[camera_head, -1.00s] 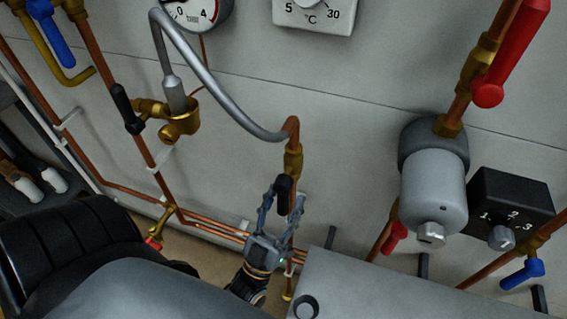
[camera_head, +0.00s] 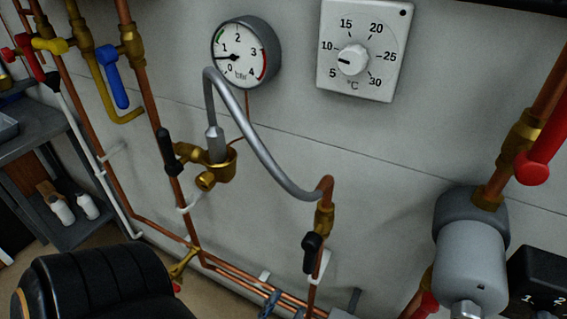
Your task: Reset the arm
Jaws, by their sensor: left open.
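My left gripper (camera_head: 284,307) shows only by its fingertips at the bottom edge of the head view. It is open, with nothing seen between its fingers. It is below and apart from a black valve handle (camera_head: 311,252) on a copper pipe with a brass fitting (camera_head: 323,219). The rest of this gripper is out of the picture. My black arm link covers the lower left. My right gripper is not in view.
A grey hose (camera_head: 255,140) runs from a brass valve (camera_head: 218,172) to the copper pipe. A pressure gauge (camera_head: 240,53) and a thermostat (camera_head: 362,50) are on the wall. A grey pump (camera_head: 470,255) is at right. A shelf (camera_head: 45,140) stands at left.

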